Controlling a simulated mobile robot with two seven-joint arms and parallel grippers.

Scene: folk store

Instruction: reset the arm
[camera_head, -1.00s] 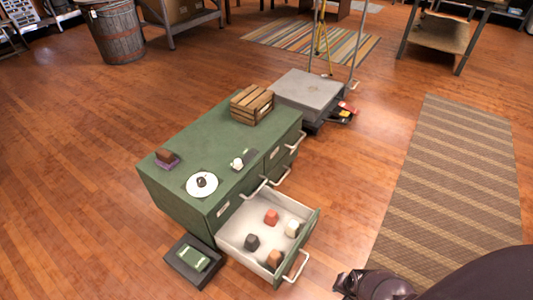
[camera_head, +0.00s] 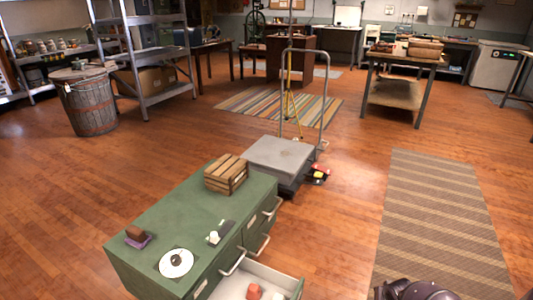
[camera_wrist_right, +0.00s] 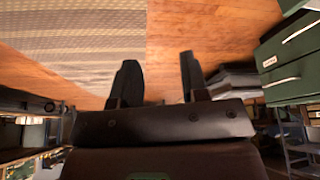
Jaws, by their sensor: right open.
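My right gripper (camera_wrist_right: 160,78) is open and empty in the right wrist view, its two dark fingers apart over bare wooden floor. The right arm is clear of the green cabinet (camera_head: 140,242), which also shows at the right wrist view's upper right (camera_wrist_right: 290,50). My left gripper is not in view.
The cabinet's drawer (camera_head: 262,272) is open, with blocks inside. On top are a wooden crate (camera_head: 226,174), a white plate (camera_head: 176,263) and small items. A grey platform cart (camera_head: 279,155) stands behind. Wooden floor lies between cabinet and mat.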

